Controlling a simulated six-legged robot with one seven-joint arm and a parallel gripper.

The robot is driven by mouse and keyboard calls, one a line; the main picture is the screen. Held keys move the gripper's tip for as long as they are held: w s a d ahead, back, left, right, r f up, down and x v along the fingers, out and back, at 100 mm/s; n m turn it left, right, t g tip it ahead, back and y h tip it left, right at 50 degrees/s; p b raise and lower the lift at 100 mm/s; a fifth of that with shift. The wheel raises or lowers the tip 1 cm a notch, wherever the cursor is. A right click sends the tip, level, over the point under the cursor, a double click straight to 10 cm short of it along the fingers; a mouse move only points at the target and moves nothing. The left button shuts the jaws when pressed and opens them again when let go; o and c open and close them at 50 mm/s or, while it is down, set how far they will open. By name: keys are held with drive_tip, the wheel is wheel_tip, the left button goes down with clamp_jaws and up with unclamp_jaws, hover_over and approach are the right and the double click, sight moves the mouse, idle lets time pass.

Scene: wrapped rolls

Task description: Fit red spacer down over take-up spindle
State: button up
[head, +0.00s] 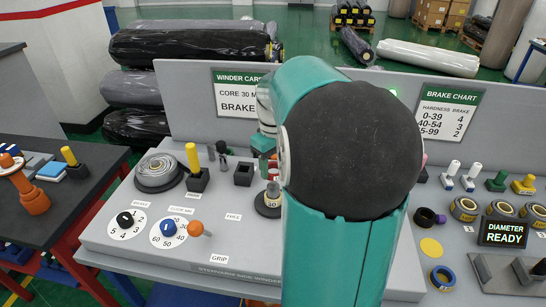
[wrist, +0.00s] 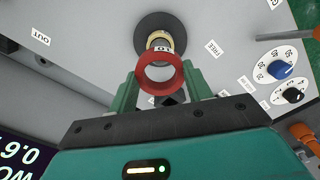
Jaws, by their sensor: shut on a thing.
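The red spacer (wrist: 141,76) is a ring held between the fingertips of my gripper (wrist: 160,86) in the wrist view. The gripper is shut on it. The take-up spindle (wrist: 158,41) stands behind the ring on a round dark base, with a pale numbered core around it. In the head view the spindle (head: 272,187) stands right of the FREE label, and my arm hides most of the gripper. The spacer appears above the spindle and apart from it; their exact alignment cannot be told.
Two dials and an orange knob (head: 196,228) sit in front. Several rings and pegs are at right, near the DIAMETER READY display (head: 503,233).

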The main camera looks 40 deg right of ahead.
sight(273, 183)
drive_tip(key=shift+f, duration=1.2)
drive_tip(key=shift+f, duration=2.8)
idle(0.6)
drive_tip(key=o, duration=1)
drive_tip(key=shift+r, duration=0.1)
wheel_tip(273, 183, up, 14)
drive_tip(key=shift+f, duration=0.2)
drive_tip(key=shift+a, duration=0.1)
drive_tip(key=s+a+t, duration=0.2)
drive_tip(key=s+a, duration=0.1)
drive_tip(key=a, duration=0.6)
drive_tip(key=s+a+t, duration=0.1)
drive_tip(key=s+a, duration=0.3)
drive_tip(key=a, duration=0.5)
drive_tip(key=s+a+t, duration=0.2)
drive_tip(key=s+a, duration=0.1)
drive_tip(key=a, duration=0.6)
drive_tip(key=shift+s+f+t, duration=0.15)
drive_tip(key=shift+f+t, duration=0.15)
drive_tip(key=shift+f, duration=0.1)
